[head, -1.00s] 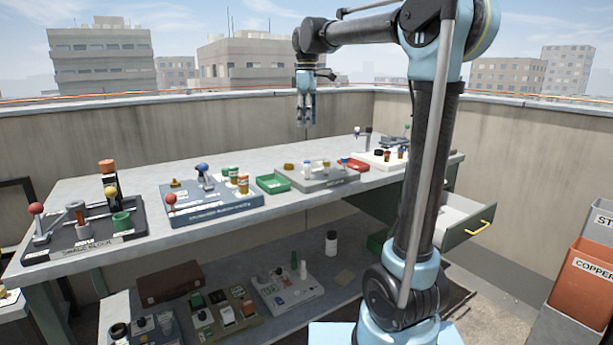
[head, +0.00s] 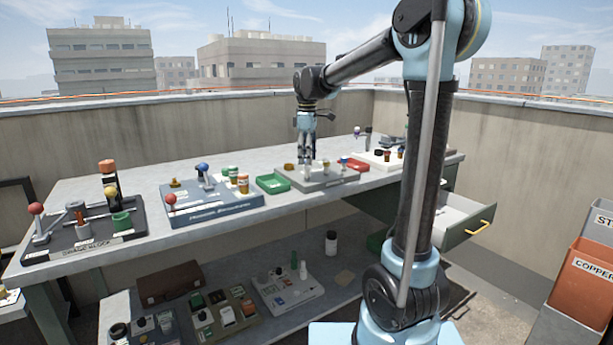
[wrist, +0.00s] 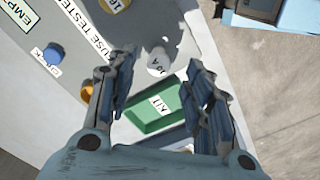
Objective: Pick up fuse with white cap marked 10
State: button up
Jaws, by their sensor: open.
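The fuse with a white cap (wrist: 158,62) shows in the wrist view, with dark lettering that looks like 10 A. It stands on the pale board labelled FUSE TESTER (wrist: 78,62). My gripper (wrist: 163,58) is open, and the white cap appears between its two fingertips in that view, with nothing held. In the head view my gripper (head: 308,155) points down just above the grey board (head: 335,180). Small pale pieces there are partly hidden by the fingers. I cannot tell whether the fingers touch the fuse.
In the head view another board (head: 215,205) stands left of the green tray (head: 273,184).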

aim_at(307, 172)
jog(key=shift+f, duration=1.6)
jog(key=c, duration=1.1)
